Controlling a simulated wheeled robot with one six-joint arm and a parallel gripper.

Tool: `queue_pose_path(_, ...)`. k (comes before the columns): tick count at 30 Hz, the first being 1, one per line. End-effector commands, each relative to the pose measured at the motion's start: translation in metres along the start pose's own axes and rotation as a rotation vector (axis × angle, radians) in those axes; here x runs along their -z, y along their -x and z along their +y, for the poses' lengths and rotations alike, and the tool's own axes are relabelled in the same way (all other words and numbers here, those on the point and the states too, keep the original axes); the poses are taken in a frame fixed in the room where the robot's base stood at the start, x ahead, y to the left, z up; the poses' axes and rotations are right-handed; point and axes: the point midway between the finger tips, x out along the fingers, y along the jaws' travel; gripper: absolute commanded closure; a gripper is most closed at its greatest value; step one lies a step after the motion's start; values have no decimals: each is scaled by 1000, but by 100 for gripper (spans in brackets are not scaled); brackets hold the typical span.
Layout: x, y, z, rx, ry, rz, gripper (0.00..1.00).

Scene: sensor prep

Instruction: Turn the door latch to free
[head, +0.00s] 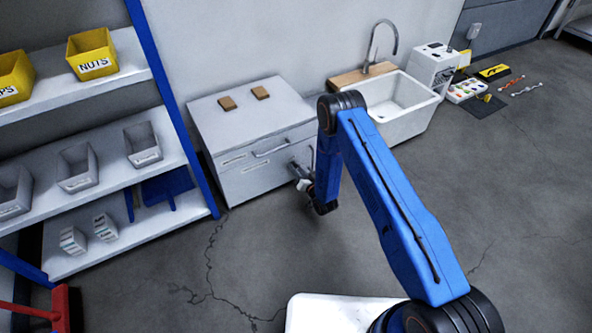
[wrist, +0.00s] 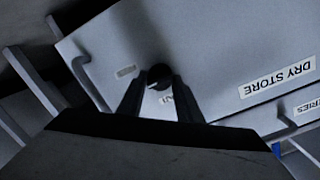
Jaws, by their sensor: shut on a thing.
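The door latch (wrist: 158,72) shows in the wrist view as a dark round knob on a pale cabinet door (wrist: 205,50) labelled DRY STORE. My gripper (wrist: 160,84) is shut on the latch, one finger on each side of it. Lettering beside the latch is mostly hidden by the fingers, so I cannot read which way it is set. In the head view my gripper (head: 302,180) is at the front of the grey cabinet (head: 250,187), at its right side. The latch is hidden there by my gripper and arm. The door looks closed.
A bar handle (wrist: 88,82) is on the door near the latch. Two brown blocks (head: 228,103) lie on the cabinet top. A shelf rack (head: 180,100) with bins stands left, a white sink (head: 395,108) right. The floor in front is clear.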

Motion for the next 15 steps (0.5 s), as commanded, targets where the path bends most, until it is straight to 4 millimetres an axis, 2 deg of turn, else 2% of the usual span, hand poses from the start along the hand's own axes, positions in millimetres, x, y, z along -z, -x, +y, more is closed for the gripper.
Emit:
queue_pose_path(13,-1,0,0,1,-9,-2,90)
queue_pose_path(14,-1,0,0,1,-9,-2,63)
queue_pose_path(15,-1,0,0,1,-9,-2,54)
